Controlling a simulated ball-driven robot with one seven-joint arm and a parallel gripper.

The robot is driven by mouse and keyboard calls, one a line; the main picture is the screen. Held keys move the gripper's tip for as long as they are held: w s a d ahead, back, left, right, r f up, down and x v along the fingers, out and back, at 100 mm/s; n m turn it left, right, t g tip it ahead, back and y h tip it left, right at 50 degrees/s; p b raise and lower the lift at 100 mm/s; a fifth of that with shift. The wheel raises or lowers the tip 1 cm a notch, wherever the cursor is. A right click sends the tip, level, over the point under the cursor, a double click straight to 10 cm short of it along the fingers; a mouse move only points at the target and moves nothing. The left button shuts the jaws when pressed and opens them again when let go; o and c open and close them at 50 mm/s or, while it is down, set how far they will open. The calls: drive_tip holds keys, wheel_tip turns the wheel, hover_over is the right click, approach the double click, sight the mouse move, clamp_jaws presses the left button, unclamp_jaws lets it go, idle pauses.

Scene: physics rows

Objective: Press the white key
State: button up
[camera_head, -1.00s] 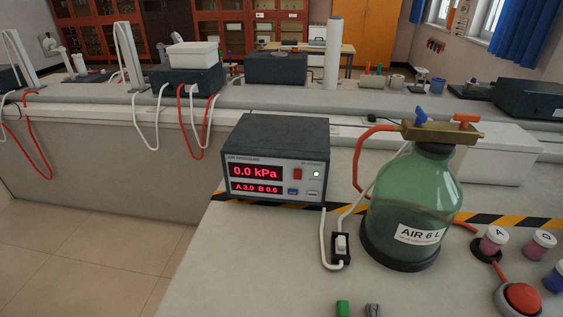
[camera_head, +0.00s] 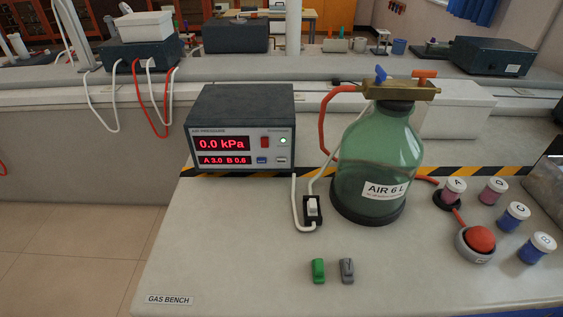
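The air pressure meter (camera_head: 241,112) stands on the gas bench, with red displays reading 0.0 kPa and A 3.0 B 0.6. On its front, a small white key (camera_head: 281,159) is at the lower right. A blue key (camera_head: 262,160) sits just left of it, and a red switch (camera_head: 264,142) is above. Nothing touches or covers the white key. Separately, a white switch on a black base (camera_head: 312,207) lies on the bench by cables. My gripper is not in view.
A green AIR 6 L bottle (camera_head: 377,165) with valves stands right of the meter. A red button (camera_head: 480,239) and several labelled pots, including pot B (camera_head: 537,247), are further right. Green (camera_head: 318,270) and grey (camera_head: 347,271) pieces lie in front. The front-left bench is clear.

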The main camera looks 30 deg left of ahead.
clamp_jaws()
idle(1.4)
